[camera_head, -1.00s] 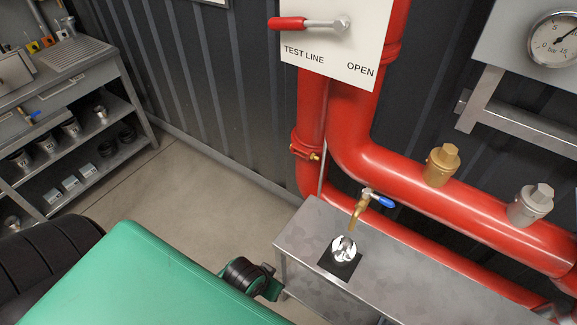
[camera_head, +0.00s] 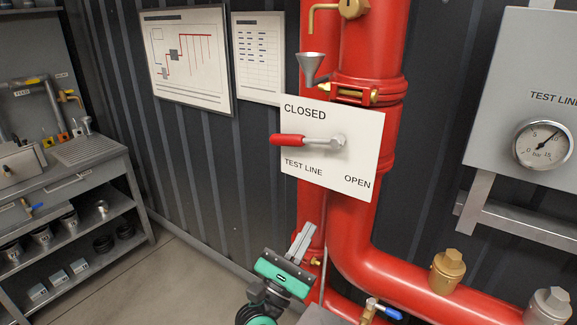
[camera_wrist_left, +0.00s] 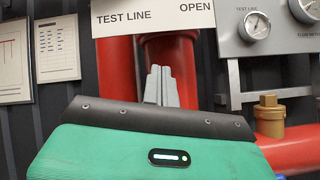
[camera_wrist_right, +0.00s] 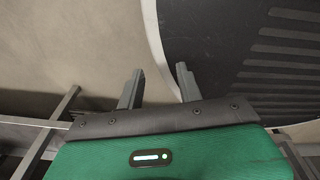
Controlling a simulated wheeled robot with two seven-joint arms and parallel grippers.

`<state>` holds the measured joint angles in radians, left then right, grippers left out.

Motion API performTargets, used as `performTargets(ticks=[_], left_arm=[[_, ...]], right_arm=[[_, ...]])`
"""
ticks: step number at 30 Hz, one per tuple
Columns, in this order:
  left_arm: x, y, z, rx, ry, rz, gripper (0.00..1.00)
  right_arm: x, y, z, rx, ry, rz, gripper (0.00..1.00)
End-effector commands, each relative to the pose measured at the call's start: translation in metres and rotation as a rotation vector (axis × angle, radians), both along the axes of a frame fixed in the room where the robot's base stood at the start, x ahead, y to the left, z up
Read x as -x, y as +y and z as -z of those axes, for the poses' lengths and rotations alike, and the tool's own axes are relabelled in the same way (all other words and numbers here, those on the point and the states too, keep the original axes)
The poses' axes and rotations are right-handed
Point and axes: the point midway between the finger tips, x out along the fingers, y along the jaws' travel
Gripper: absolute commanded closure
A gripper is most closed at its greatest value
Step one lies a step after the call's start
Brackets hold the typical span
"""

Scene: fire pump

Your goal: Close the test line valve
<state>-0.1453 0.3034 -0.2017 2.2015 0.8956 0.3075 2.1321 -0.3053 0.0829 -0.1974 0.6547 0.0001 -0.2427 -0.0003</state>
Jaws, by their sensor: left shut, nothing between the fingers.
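The test line valve has a lever with a red grip (camera_head: 287,140) and a grey shank running to a pivot on a white sign plate (camera_head: 345,165). The lever lies nearly level, its grip pointing left. The plate reads CLOSED at upper left, TEST LINE below the lever and OPEN at lower right. My left gripper (camera_head: 305,230) is below the plate, apart from the lever, fingers pointing up, shut and empty. In the left wrist view its fingers (camera_wrist_left: 160,72) are together below the plate's lower edge; the lever is out of that view. My right gripper (camera_wrist_right: 158,73) is open and empty over the floor.
Red pipes (camera_head: 355,230) run behind and below the plate. A funnel (camera_head: 310,66) stands just above it. A grey gauge panel (camera_head: 500,110) is at right, a shelf bench (camera_head: 70,185) at left. The space left of the lever is clear before the dark wall.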

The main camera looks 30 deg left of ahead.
Motion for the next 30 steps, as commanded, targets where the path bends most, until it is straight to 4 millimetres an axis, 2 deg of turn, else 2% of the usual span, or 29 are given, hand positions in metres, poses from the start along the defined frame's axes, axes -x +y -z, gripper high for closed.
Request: performTargets(ticks=[3, 9, 14, 17, 21, 27, 30], left_arm=[[-0.002, 0.024, -0.017, 0.243, -0.078, 0.057, 1.00], [-0.002, 0.045, -0.028, 0.440, -0.150, 0.111, 1.00], [-0.010, 0.048, -0.040, 0.456, -0.156, 0.114, 1.00], [-0.021, 0.050, -0.055, 0.455, -0.157, 0.114, 1.00], [-0.042, 0.053, -0.077, 0.454, -0.157, 0.113, 1.00], [-0.071, 0.057, -0.107, 0.452, -0.156, 0.113, 1.00], [-0.062, 0.060, -0.116, 0.451, -0.153, 0.113, 1.00]], right_arm=[[0.000, 0.000, 0.000, 0.000, 0.000, 0.000, 0.64], [0.000, 0.000, -0.001, 0.000, 0.000, 0.000, 0.64], [0.002, 0.000, -0.009, 0.000, -0.002, -0.001, 0.64], [0.009, -0.001, -0.018, 0.001, 0.007, -0.001, 0.64], [0.018, -0.001, -0.032, 0.002, 0.020, -0.002, 0.64], [0.013, 0.002, -0.055, -0.003, 0.011, -0.002, 0.64], [0.009, 0.004, -0.065, -0.005, 0.005, -0.001, 0.64]])
